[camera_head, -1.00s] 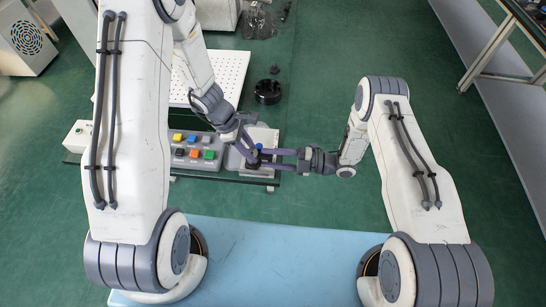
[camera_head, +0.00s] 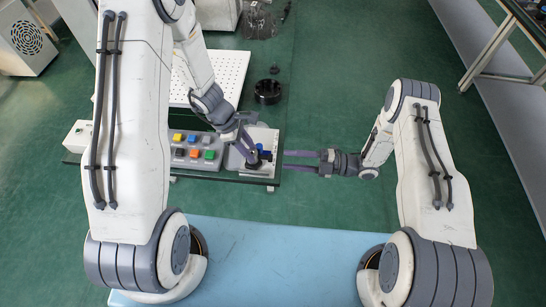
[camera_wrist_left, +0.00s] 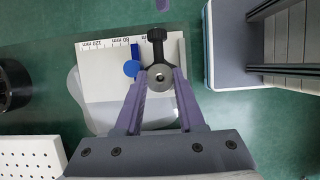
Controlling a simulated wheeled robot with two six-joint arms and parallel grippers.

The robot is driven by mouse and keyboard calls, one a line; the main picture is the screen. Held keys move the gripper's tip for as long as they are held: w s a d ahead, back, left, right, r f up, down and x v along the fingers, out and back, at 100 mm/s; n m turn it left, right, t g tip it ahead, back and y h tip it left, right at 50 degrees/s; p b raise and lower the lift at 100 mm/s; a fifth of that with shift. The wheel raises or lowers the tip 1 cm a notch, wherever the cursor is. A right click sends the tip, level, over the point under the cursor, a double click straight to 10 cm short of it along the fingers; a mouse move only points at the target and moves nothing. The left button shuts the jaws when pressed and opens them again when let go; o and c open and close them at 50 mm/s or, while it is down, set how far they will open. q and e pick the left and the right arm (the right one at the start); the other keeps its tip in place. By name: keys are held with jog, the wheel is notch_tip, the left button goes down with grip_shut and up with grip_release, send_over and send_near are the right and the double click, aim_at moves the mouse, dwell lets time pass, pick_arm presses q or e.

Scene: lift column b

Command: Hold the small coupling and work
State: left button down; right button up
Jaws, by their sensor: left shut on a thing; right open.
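The small coupling (camera_wrist_left: 160,77) is a grey round piece with a dark centre hole. In the left wrist view it sits between the purple fingertips of my left gripper (camera_wrist_left: 160,85), which is shut on it. A black T-shaped knob (camera_wrist_left: 157,38) stands just beyond the coupling, with a blue part (camera_wrist_left: 132,68) beside it. They are over a pale plate (camera_wrist_left: 98,62) with a millimetre scale. In the head view my left gripper (camera_head: 249,154) is at this fixture; the coupling is hard to make out there. My right gripper (camera_head: 290,161) is open and empty, apart from the fixture, on its right.
A grey box with several coloured buttons (camera_head: 193,140) stands left of the fixture. A white perforated board (camera_head: 226,75) and a black ring-shaped thing (camera_head: 267,92) lie behind.

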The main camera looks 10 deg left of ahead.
dwell(0.3)
pick_arm(q)
grip_release()
dwell(0.3)
